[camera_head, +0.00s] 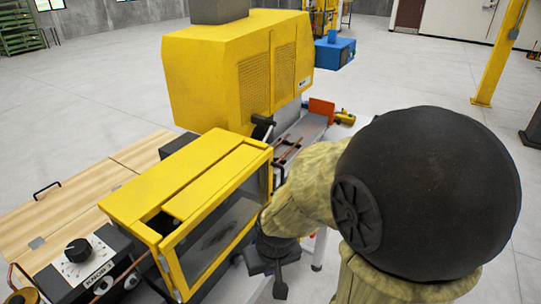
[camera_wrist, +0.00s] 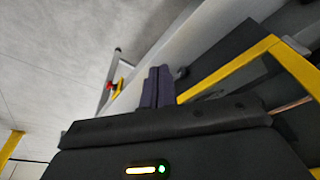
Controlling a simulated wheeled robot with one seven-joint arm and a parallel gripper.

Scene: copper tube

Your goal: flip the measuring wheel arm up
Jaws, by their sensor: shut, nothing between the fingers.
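I cannot make out the measuring wheel arm for certain in either view. A small black jointed part (camera_head: 262,127) stands between the yellow box and the big yellow machine; I cannot tell whether it is that arm. My gripper (camera_head: 279,284) hangs in front of the windowed side of the yellow box (camera_head: 130,202). In the wrist view its two dark fingers (camera_wrist: 156,87) are together with nothing between them. My own sleeved arm and large black joint hide much of the right side of the head view.
The large yellow machine (camera_head: 210,72) stands behind the box, with a grey bed (camera_head: 305,130) at its right. A black knob panel (camera_head: 70,262) and a wooden table (camera_head: 75,205) lie at left. A yellow frame (camera_wrist: 295,67) is close at right in the wrist view.

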